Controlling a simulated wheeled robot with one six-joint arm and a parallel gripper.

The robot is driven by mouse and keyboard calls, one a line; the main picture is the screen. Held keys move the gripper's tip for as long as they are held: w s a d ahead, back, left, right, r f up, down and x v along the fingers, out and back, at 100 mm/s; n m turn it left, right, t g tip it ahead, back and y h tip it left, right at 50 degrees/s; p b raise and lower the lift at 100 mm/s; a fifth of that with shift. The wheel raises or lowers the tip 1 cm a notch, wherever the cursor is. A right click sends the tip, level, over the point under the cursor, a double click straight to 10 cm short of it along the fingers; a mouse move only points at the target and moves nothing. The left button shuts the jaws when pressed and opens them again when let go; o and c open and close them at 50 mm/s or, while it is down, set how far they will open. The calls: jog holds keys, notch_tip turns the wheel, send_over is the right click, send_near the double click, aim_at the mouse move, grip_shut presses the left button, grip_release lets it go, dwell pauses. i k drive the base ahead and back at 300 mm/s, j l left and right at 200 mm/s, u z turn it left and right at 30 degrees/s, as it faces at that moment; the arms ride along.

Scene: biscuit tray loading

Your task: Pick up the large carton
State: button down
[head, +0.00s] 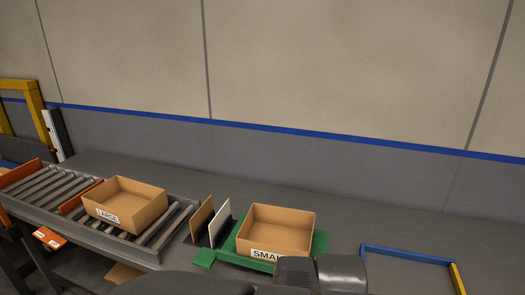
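The large carton (142,209) is an open-topped brown box with a white label reading "LARGE". It sits upright on the roller conveyor (118,245) at the left and looks empty. A second open brown carton (283,240), with a label whose visible part reads "SMA", sits on a green base (319,243) right of it. Dark parts of my arm show at the bottom edge and cover part of that label. My gripper's fingers are not in view.
A brown panel (203,216) and a white panel (221,223) stand upright between the cartons. A blue and yellow frame (408,254) lies at the right. Bare grey surface lies behind the cartons, before the wall.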

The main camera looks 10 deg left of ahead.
aim_at(130, 206)
jog(key=u, duration=1.55)
jog(key=i+j+u, duration=0.1)
jog(key=i+j, duration=0.15)
jog(key=i, duration=0.3)
jog(key=i+j+u, duration=0.15)
jog(key=i, duration=0.4)
jog(key=i+j+u, duration=0.1)
jog(key=i+j, duration=0.15)
jog(key=i, duration=0.35)
